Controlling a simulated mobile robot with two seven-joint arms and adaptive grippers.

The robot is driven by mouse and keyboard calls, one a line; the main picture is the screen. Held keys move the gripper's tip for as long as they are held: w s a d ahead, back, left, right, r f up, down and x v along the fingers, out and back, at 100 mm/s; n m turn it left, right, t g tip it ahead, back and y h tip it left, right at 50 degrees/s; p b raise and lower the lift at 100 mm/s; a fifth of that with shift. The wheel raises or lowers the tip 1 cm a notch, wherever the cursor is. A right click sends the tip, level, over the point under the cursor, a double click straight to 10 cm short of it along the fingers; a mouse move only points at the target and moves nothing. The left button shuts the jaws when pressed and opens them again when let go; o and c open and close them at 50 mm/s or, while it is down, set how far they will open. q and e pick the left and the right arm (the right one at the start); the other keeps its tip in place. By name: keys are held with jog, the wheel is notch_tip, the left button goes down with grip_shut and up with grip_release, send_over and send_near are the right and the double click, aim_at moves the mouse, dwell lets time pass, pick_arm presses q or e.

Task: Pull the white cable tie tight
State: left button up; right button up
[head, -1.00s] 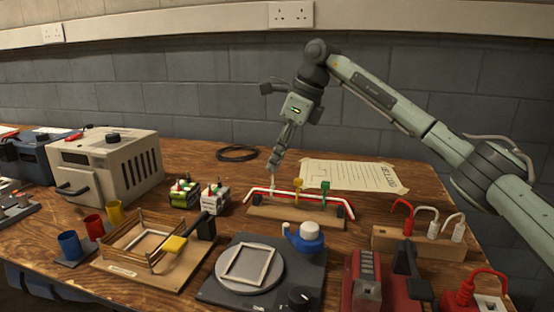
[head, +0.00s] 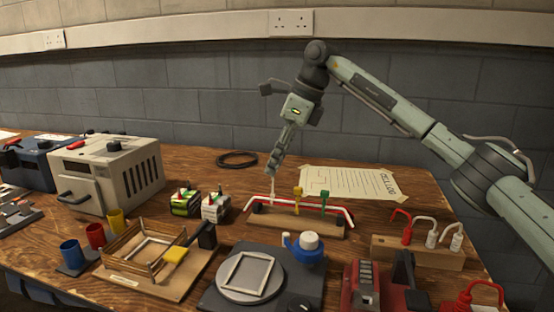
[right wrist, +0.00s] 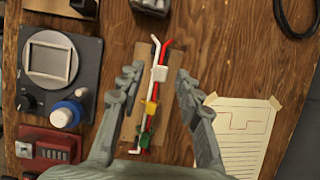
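The white cable tie (head: 273,189) stands on a red and white wire bundle (head: 330,208) over a wooden base (head: 297,219). Yellow (head: 297,193) and green (head: 323,195) ties stand farther right along it. My right gripper (head: 271,170) points down just above the white tie's upright tail. In the right wrist view my right gripper (right wrist: 159,76) is open, its fingers apart on either side of the bundle. The white tie (right wrist: 160,74) lies between the fingertips and neither finger visibly touches it. My left gripper is out of view.
A wooden block with plugs (head: 418,252) is at right. Small battery-like blocks (head: 215,207) are at left. Taped paper (head: 350,182) lies behind.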

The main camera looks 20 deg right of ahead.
jog(key=v, duration=1.2)
jog(key=shift+s+f, duration=0.1)
jog(key=shift+f, duration=0.05)
